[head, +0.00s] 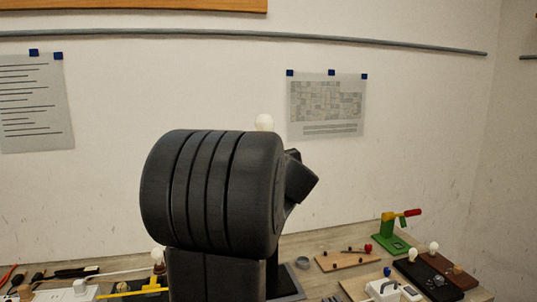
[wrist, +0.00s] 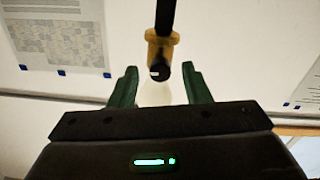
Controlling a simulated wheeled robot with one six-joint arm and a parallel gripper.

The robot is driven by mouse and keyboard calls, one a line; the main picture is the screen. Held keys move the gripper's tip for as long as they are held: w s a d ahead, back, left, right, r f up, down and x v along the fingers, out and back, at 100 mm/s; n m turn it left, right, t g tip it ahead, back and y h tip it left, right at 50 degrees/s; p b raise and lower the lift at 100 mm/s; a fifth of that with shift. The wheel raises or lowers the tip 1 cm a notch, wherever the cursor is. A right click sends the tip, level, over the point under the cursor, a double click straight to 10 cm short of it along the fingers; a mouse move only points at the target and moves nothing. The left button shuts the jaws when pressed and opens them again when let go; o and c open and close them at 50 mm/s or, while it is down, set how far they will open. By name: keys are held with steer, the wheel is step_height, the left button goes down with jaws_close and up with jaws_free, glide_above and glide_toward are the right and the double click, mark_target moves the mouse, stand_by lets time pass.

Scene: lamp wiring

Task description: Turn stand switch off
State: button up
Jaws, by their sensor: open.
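In the wrist view, a yellow lamp socket (wrist: 161,42) on a black stem (wrist: 165,12) is ahead of my gripper (wrist: 162,73). A dark round part with a small white mark (wrist: 155,73), possibly the switch, faces me on the socket. A pale bulb (wrist: 155,94) shows below it, between my two green fingers. My gripper is open, with a finger on each side; I cannot tell whether anything touches. In the head view, a whitish bulb (head: 264,122) shows above my dark arm, which hides the gripper and most of the stand. I cannot tell whether the bulb is lit.
On the bench at right are a green stand with a red handle (head: 391,232), a wooden board (head: 345,261), a black strip (head: 425,277) with bulbs and a white box (head: 385,290). Tools and a white power strip (head: 68,294) lie at left. Wall sheets hang behind.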

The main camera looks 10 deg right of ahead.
steer(key=shift+w, duration=0.65)
jaws_close()
